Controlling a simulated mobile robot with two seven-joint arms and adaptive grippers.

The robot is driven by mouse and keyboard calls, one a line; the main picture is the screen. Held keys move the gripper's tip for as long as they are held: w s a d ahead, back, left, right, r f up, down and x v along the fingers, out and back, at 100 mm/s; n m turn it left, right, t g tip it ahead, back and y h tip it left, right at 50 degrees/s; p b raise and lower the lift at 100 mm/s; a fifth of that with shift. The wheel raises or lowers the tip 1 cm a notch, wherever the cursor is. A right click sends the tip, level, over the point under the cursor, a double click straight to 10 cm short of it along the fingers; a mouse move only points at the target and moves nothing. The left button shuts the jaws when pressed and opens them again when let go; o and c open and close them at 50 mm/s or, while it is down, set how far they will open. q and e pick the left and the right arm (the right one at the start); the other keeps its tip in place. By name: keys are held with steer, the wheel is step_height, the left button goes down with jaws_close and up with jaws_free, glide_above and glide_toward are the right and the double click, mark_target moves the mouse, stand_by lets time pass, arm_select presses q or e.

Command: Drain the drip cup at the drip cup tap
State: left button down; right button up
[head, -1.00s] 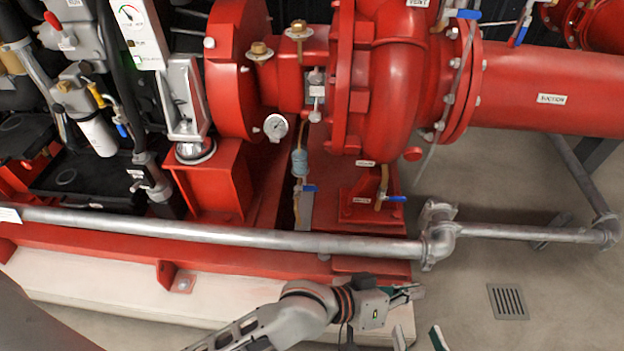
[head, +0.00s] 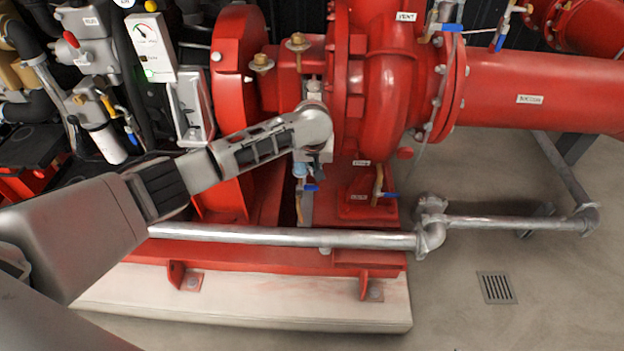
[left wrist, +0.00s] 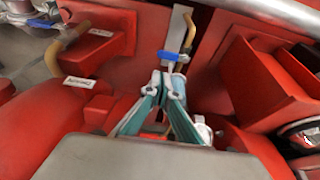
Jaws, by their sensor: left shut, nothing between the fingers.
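My right gripper is not in view.
Another blue-handled tap (head: 389,195) sits right of the drip cup tap, under the pump. A grey pipe (head: 290,236) runs across the front. A red bracket (left wrist: 265,80) stands close by in the wrist view. Floor around the drain grate (head: 497,288) is clear.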

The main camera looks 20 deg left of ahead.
mark_target(312, 188)
arm_select(q)
steer(key=shift+w+a+r, duration=0.15)
steer(key=shift+a+r, duration=0.05)
steer(key=shift+a, duration=0.2)
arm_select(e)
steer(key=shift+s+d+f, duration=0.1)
arm_select(q)
steer(key=b+x, duration=0.1)
steer(key=x, duration=0.1)
steer(key=b+x, duration=0.1)
steer(key=x, duration=0.1)
steer(key=s+b+x, duration=0.1)
steer(key=x, duration=0.2)
steer(key=shift+f+b, duration=0.1)
steer(key=shift+b, duration=0.25)
steer(key=w+f+b, duration=0.2)
steer(key=shift+a+f, duration=0.15)
steer(key=shift+f, duration=0.15)
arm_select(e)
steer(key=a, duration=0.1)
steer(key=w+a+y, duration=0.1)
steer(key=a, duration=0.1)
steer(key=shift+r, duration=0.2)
